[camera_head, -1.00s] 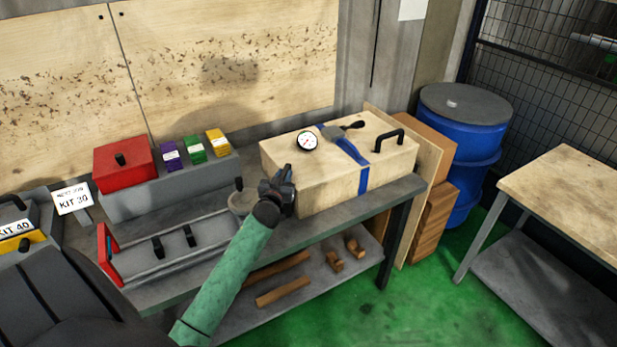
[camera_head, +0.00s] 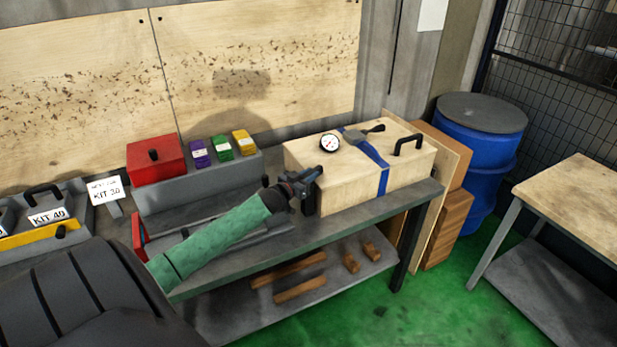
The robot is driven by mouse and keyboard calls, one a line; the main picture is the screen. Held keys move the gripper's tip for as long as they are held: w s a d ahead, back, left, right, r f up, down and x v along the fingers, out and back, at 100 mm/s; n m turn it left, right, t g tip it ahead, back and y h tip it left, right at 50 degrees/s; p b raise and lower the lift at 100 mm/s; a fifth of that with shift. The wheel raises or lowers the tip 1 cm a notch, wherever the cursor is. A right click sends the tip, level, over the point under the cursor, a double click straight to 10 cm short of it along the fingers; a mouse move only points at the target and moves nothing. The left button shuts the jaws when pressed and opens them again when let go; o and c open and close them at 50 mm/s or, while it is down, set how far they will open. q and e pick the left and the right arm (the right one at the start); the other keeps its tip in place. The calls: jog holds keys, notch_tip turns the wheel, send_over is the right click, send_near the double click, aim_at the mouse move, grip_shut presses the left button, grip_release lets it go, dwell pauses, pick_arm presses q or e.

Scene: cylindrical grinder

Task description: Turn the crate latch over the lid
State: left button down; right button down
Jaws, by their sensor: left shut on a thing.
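The wooden crate (camera_head: 350,190) stands on the right part of the grey bench, its lid (camera_head: 310,152) shut. A blue strap (camera_head: 382,180) runs over it, and a black handle (camera_head: 410,143) and a round dial gauge (camera_head: 330,143) are on top. My left gripper (camera_head: 312,176) is at the crate's left end, near the front corner, just below lid level. It is shut on a small dark part there, apparently the crate latch, mostly hidden by the fingers. I cannot tell the latch's angle. My right gripper is out of view.
A red box (camera_head: 155,160) and small purple, green and yellow boxes (camera_head: 221,146) stand on a grey riser behind my forearm. A dark-handled tool (camera_head: 362,132) lies on the lid. A blue drum (camera_head: 478,150) and wooden table (camera_head: 570,200) stand right.

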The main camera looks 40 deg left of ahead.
pick_arm(q)
jog(key=shift+m+h, duration=0.3)
jog(key=shift+h, duration=0.1)
jog(key=shift+f, duration=0.1)
jog(key=c, duration=1.4)
grip_release()
jog(key=shift+o, duration=0.6)
jog(key=shift+s+f+b, duration=0.1)
jog(key=shift+s+b, duration=0.2)
jog(key=shift+s, duration=0.15)
jog(key=s+b, duration=0.2)
jog(key=s, duration=0.5)
jog(key=shift+a+b, duration=0.25)
jog(key=shift+b, duration=0.15)
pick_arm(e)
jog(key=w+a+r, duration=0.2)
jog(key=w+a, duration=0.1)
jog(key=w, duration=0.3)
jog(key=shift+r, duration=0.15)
